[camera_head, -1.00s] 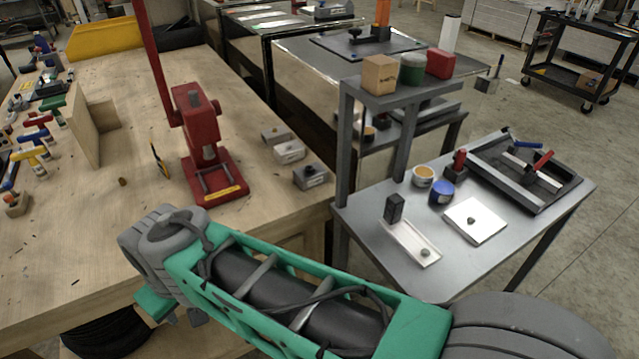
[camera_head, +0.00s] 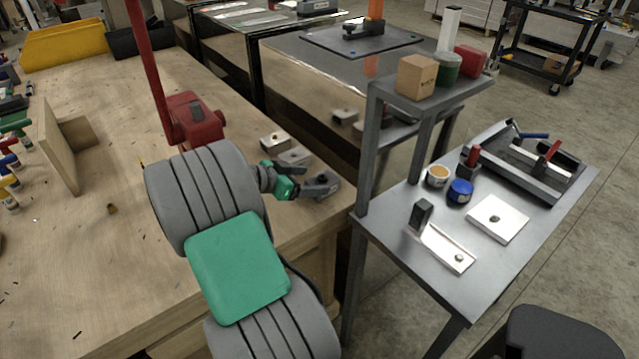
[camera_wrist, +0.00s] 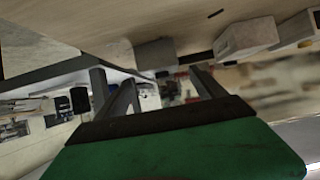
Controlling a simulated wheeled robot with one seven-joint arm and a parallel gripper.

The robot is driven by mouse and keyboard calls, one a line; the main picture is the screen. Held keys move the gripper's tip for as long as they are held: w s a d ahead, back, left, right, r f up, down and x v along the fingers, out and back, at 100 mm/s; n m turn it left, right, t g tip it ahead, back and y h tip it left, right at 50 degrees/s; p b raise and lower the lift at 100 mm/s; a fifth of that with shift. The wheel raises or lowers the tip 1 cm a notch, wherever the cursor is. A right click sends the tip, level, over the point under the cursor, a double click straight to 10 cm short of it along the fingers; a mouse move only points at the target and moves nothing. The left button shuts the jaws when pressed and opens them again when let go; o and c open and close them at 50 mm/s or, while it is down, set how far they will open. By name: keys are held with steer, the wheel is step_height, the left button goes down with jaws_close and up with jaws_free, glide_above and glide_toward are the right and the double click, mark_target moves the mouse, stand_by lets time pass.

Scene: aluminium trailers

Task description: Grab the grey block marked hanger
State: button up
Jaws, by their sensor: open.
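Several small grey blocks stand in a row near the right edge of the wooden workbench. The nearest, a darker grey block (camera_head: 325,184), is beside my gripper (camera_head: 303,189) in the head view. A lighter block (camera_head: 295,156) and another grey block (camera_head: 274,141) stand behind it. Their markings are too small to read, so I cannot tell which says hanger. In the wrist view my gripper (camera_wrist: 148,76) is open and empty. A grey block (camera_wrist: 155,53) shows beyond and between its fingers, apart from them. A paler block (camera_wrist: 246,38) is to the right.
A red press (camera_head: 195,118) stands on the workbench (camera_head: 95,260) behind my arm. To the right, a metal table (camera_head: 400,245) holds a white plate (camera_head: 497,218), tins and a black fixture. A raised shelf (camera_head: 440,97) carries a box and cans. A gap separates bench and table.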

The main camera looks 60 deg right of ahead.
mark_target(318, 179)
steer(key=x, duration=0.4)
steer(key=shift+w+p, duration=0.1)
steer(key=shift+p, duration=0.2)
steer(key=shift+c, duration=0.6)
jaws_close()
